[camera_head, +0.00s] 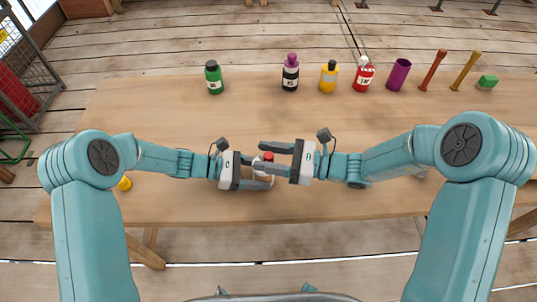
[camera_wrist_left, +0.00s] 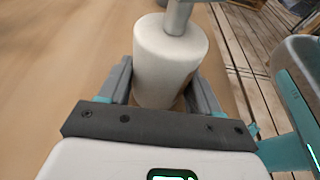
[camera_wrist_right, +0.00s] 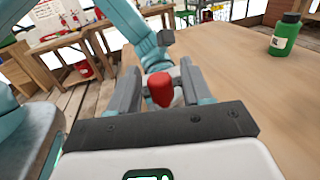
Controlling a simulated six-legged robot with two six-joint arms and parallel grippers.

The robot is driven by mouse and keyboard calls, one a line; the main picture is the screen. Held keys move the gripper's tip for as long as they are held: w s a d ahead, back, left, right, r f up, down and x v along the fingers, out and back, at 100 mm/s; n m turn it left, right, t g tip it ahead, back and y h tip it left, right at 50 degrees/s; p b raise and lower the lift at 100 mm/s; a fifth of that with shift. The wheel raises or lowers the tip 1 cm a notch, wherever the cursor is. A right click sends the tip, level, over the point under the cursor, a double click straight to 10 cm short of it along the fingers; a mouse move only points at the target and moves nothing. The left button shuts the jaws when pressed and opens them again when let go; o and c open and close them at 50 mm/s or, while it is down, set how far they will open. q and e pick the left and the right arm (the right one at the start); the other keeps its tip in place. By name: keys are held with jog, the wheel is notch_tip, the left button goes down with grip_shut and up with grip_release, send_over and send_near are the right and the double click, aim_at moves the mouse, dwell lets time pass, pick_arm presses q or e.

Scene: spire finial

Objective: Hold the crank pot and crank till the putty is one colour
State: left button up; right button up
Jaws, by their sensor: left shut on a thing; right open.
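The crank pot (camera_wrist_left: 168,62) is a whitish cylinder with a grey metal shaft on top, seen large in the left wrist view. My left gripper (camera_wrist_left: 165,90) is shut on the pot, one finger on each side of it. In the head view the pot (camera_head: 262,180) is mostly hidden between the grippers. A red knob (camera_wrist_right: 161,89) shows between the fingers of my right gripper (camera_wrist_right: 158,85), which is open around it. In the head view my right gripper (camera_head: 274,157) reaches in from the right, above my left gripper (camera_head: 257,172). The putty is not visible.
Along the table's (camera_head: 150,110) back stand a green bottle (camera_head: 213,78), a purple-capped bottle (camera_head: 290,73), a yellow bottle (camera_head: 328,77), a red bottle (camera_head: 363,75) and a purple cup (camera_head: 399,74). A yellow object (camera_head: 124,183) lies at left. The table between is clear.

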grip_shut()
jog(key=shift+a+t, duration=0.1)
jog(key=shift+t, duration=0.2)
jog(key=m+t+h, duration=0.1)
jog(key=t, duration=0.1)
jog(key=m+t+h, duration=0.1)
jog(key=m+t, duration=0.1)
jog(key=a+m+t, duration=0.1)
jog(key=shift+s+r+t+h, duration=0.1)
jog(key=shift+s+t+h, duration=0.15)
jog(key=shift+t+h, duration=0.15)
jog(key=m+t+h, duration=0.2)
jog(key=shift+a+m+t+h, duration=0.2)
jog(key=shift+m+t+h, duration=0.1)
jog(key=shift+m+t, duration=0.1)
jog(key=shift+w+m+t+h, duration=0.1)
jog(key=shift+m+t+h, duration=0.4)
jog(key=shift+h, duration=0.1)
